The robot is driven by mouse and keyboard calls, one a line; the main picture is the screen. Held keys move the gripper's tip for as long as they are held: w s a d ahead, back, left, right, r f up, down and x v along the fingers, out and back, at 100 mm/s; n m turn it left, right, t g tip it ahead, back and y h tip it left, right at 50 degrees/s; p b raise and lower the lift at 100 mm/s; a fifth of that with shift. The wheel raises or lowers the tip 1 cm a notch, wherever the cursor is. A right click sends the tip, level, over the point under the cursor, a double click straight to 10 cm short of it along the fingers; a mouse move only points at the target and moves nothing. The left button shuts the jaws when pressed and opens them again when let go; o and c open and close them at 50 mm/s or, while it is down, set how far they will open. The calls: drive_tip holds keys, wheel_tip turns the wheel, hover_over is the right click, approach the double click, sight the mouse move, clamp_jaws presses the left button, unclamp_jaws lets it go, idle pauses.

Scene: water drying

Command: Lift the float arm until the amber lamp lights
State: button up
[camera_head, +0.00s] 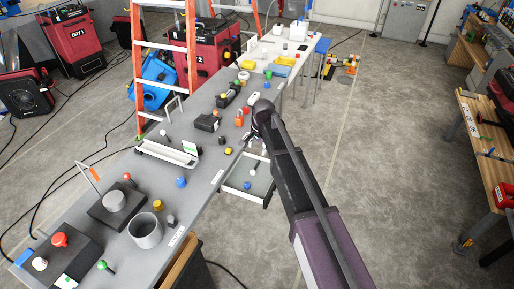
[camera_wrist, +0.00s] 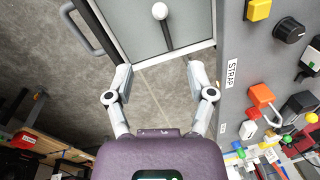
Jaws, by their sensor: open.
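A dark rod with a white ball end (camera_wrist: 160,12) lies over a shallow grey tray (camera_wrist: 193,50) in the wrist view; it looks like the float arm.
The long grey bench (camera_head: 205,165) carries knobs, boxes and a grey cup (camera_head: 145,231). A yellow block (camera_wrist: 258,9), a black knob (camera_wrist: 289,30) and a red-orange clasp (camera_wrist: 262,97) sit right of the tray. An orange ladder (camera_head: 192,45) stands behind.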

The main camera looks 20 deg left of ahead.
sight(253, 171)
drive_tip(key=shift+r, duration=0.2)
idle(0.4)
drive_tip(key=shift+s+d+f+m+t+b, duration=0.1)
drive_tip(key=shift+s+f+m+t+b, duration=0.2)
drive_tip(key=shift+m, duration=0.7)
drive_tip(key=shift+s+d+f+m+t+b, duration=0.1)
drive_tip(key=shift+s+f+m+b, duration=0.35)
drive_tip(key=shift+m, duration=0.55)
drive_tip(key=shift+a, duration=0.1)
drive_tip(key=f+b, duration=0.4)
drive_tip(key=w+a+f+b, duration=0.1)
drive_tip(key=f+b, duration=0.3)
drive_tip(key=b, duration=0.1)
drive_tip(key=a+f+b, duration=0.1)
drive_tip(key=f+b, duration=0.3)
drive_tip(key=f, duration=0.1)
drive_tip(key=shift+w+f, duration=0.1)
drive_tip(key=shift+w, duration=0.1)
clamp_jaws()
